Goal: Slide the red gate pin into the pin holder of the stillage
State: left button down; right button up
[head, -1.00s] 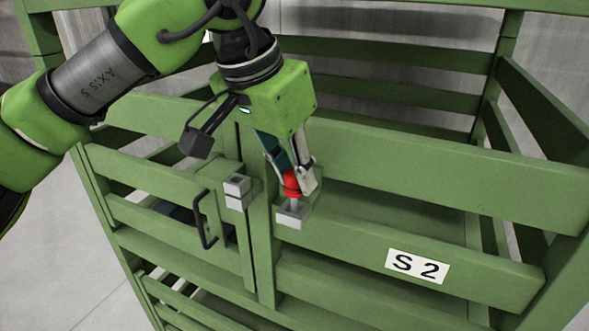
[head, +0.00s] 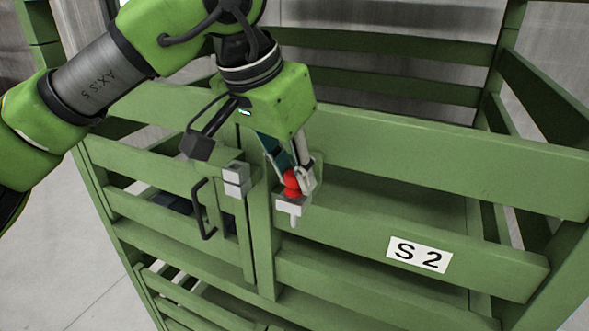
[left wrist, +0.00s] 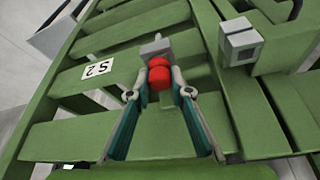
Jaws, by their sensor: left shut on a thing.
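The red gate pin (head: 292,186) stands upright in the grey pin holder (head: 290,206) on the green stillage (head: 430,185). Its red head sits right at the top of the holder, and its grey tip sticks out below. My left gripper (head: 300,184) is shut on the red head from above. In the left wrist view, both fingertips (left wrist: 156,88) flank the red head (left wrist: 159,77), with the holder (left wrist: 155,46) just beyond. The fingers hide part of the head. My right gripper is not in view.
An "S 2" label (head: 420,254) is on the right slats. Grey floor (head: 60,275) shows clear at lower left.

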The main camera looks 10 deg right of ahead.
pick_arm(q)
jog(key=shift+f, duration=0.25)
jog(key=c, duration=1.8)
grip_release()
jog(key=shift+o, duration=0.2)
jog(key=v, duration=1.2)
jog(key=shift+d, duration=0.1)
